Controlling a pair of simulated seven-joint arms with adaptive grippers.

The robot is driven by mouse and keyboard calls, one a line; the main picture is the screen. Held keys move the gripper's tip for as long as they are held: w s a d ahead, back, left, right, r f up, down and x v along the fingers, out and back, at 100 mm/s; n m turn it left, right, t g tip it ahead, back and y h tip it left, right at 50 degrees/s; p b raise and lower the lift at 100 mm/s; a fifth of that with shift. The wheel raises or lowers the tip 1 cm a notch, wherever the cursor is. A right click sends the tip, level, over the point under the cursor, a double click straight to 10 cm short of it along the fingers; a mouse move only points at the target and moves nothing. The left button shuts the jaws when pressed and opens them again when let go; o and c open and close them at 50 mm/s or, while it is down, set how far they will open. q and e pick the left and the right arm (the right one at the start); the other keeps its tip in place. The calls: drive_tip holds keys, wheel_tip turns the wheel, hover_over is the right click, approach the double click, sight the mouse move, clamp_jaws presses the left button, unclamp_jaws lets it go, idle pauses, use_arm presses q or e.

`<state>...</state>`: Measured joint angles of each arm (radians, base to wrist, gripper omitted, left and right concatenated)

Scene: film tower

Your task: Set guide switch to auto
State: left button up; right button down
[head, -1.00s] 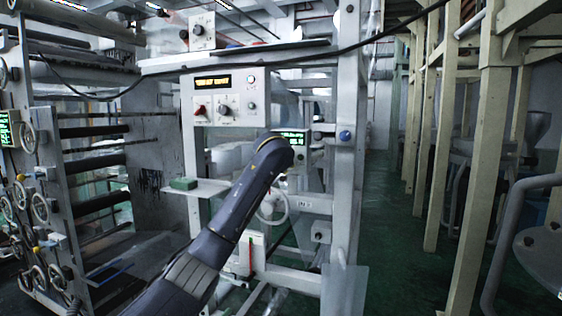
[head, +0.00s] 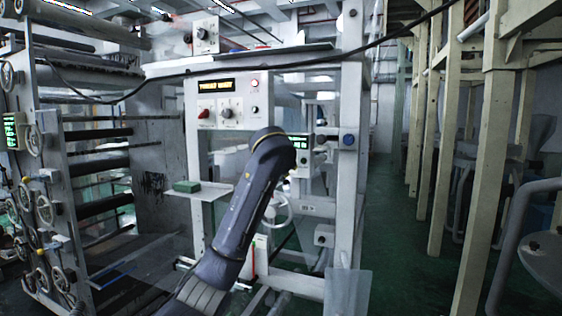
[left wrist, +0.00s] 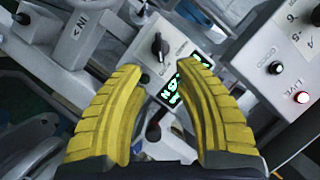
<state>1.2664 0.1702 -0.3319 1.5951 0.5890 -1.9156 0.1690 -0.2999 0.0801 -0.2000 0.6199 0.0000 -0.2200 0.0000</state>
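A small grey panel with a black rotary knob (left wrist: 158,46) and a green-lit display (left wrist: 178,84) lies ahead of my left gripper (left wrist: 160,68) in the left wrist view. The knob's lettering is too small to read, so I cannot confirm that it is the guide switch. The two yellow fingers are spread apart and empty, with the knob beyond the gap between their tips. In the head view the green display (head: 300,142) shows just right of my left arm's end; the arm hides the left gripper there. My right gripper is in neither view.
A larger control panel (head: 247,92) has a yellow-text display (head: 216,86), a red knob (head: 204,113) and a grey knob (head: 228,112). Rollers and handwheels stand left; a green aisle (head: 395,225) is open right.

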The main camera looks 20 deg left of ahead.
use_arm(q)
drive_tip(key=shift+v, duration=1.45)
